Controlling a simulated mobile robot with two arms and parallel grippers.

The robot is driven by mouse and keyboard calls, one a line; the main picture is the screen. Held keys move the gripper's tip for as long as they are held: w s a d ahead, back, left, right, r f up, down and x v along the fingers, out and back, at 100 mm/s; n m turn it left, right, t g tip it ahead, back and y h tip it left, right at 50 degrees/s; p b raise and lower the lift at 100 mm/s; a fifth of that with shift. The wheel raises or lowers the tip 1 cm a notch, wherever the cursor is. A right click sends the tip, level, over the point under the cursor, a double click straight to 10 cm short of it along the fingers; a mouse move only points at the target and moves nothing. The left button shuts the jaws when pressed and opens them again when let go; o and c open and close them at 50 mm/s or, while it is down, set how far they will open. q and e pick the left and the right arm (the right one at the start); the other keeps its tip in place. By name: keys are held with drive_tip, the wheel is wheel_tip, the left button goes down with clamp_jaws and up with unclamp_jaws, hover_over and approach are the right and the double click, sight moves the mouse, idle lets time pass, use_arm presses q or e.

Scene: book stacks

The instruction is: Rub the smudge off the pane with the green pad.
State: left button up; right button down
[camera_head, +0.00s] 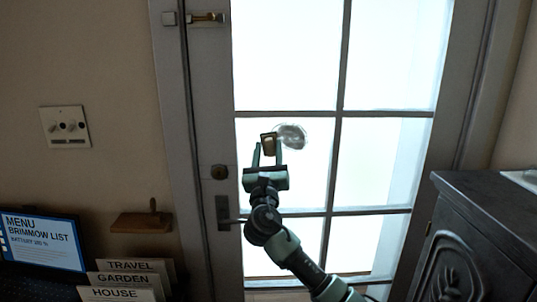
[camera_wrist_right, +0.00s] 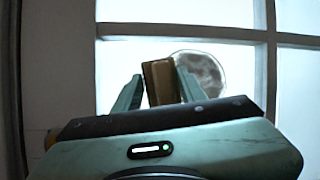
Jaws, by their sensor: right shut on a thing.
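The smudge (camera_head: 291,136) is a grey, cloudy patch on a bright door pane (camera_head: 305,180), near the pane's top edge. It also shows in the right wrist view (camera_wrist_right: 205,72). My right gripper (camera_head: 267,152) is shut on a small block-shaped pad (camera_wrist_right: 160,82), which looks brown-gold rather than green. The pad is just left of the smudge in both views. I cannot tell whether it touches the glass. My left gripper is not in view.
Grey bars divide the door's panes. A door handle (camera_head: 223,212) and a round lock (camera_head: 219,172) are left of my right arm. A dark carved cabinet (camera_head: 470,250) stands at the right. A small wooden shelf (camera_head: 142,222), signs (camera_head: 125,280) and a screen (camera_head: 42,242) are at the left.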

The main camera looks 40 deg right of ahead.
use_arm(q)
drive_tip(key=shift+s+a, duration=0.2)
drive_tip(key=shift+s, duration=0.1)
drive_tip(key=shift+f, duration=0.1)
use_arm(e)
drive_tip(key=shift+w+d, duration=0.55)
drive_tip(key=shift+w, duration=0.1)
idle(0.4)
